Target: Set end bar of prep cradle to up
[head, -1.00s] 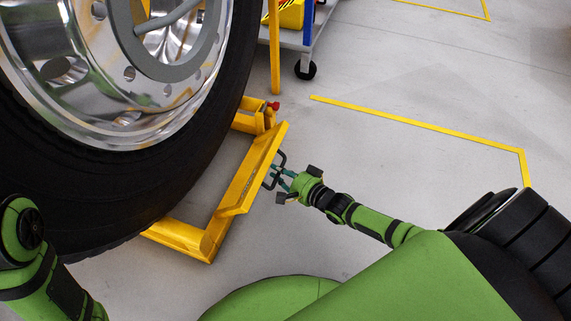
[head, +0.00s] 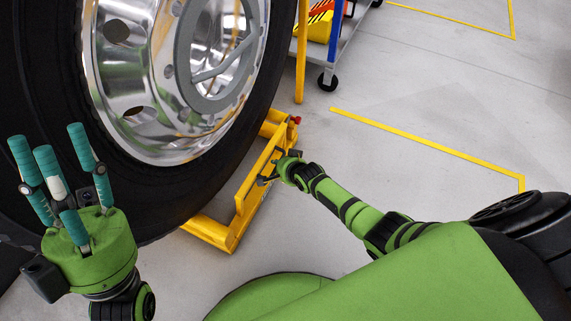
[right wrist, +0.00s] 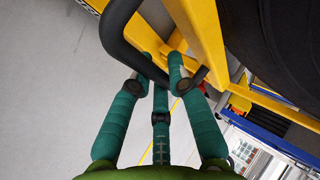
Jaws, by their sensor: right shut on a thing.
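The yellow prep cradle (head: 208,231) lies on the floor at the foot of the big black tyre. Its yellow end bar (head: 245,190) runs along the tyre's near side and looks tilted up towards it; the exact angle is unclear. My right gripper (head: 276,172) is at the bar's outer side. In the right wrist view its teal fingers (right wrist: 155,75) are closed around the bar's black handle (right wrist: 118,35), next to the yellow bar (right wrist: 200,35). My left gripper (head: 46,145) is raised in front of the tyre, fingers spread and empty.
The tyre (head: 165,185) with its chrome rim (head: 135,95) stands close behind the bar. A red knob (head: 296,120) sits at the cradle's far corner. A wheeled cart (head: 328,60) stands beyond a yellow post (head: 301,50). The floor to the right is clear.

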